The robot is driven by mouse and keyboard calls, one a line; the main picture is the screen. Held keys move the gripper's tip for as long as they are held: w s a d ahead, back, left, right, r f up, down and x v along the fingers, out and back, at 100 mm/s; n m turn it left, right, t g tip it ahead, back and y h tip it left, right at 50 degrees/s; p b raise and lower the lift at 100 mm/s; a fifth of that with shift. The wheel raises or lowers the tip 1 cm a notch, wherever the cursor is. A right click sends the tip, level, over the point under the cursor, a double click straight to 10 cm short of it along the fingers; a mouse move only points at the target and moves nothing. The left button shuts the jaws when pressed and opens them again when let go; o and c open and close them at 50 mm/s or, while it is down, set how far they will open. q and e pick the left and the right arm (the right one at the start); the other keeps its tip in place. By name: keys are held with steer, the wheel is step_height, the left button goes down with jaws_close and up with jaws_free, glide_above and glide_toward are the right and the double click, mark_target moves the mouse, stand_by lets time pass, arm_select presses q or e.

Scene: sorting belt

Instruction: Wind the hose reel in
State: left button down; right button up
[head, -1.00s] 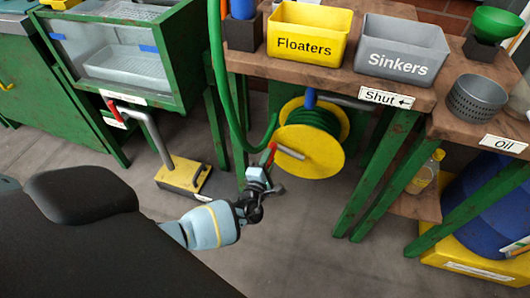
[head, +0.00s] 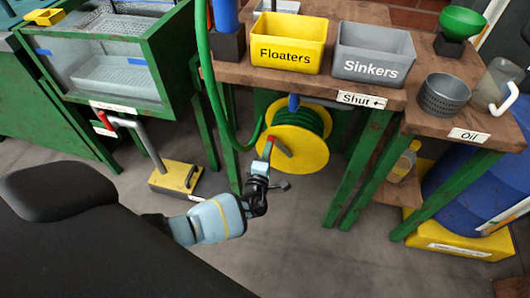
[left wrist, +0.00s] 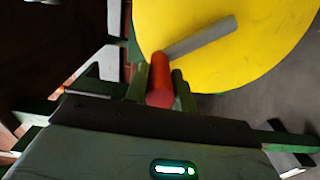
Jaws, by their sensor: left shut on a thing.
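The hose reel (head: 310,157) has a yellow disc and green hose (head: 203,75) wound behind it; the hose's loose part hangs in a loop to its left. A grey crank arm (head: 283,148) on the disc ends in a red handle (head: 267,150). My left gripper (head: 262,168) is shut on this red handle. In the left wrist view the red handle (left wrist: 160,85) sits between the two fingers, with the grey crank arm (left wrist: 205,37) and yellow disc (left wrist: 260,50) beyond. My right gripper is out of view.
The reel is under a wooden bench (head: 225,73) with green legs (head: 350,165), carrying the Floaters bin (head: 290,55) and Sinkers bin (head: 372,68). A yellow pedal box (head: 178,180) stands on the floor left of my gripper. A blue drum (head: 460,205) stands right.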

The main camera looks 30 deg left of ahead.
arm_select(q)
steer(key=shift+d+r, duration=0.1)
steer(key=shift+d, duration=0.05)
steer(key=c, duration=1.2)
jaws_free()
steer(key=shift+o, duration=0.2)
steer(key=shift+s, duration=0.3)
steer(key=p+v, duration=0.2)
steer(key=v, duration=0.5)
steer(key=shift+p, duration=0.35)
steer(key=shift+s, duration=0.15)
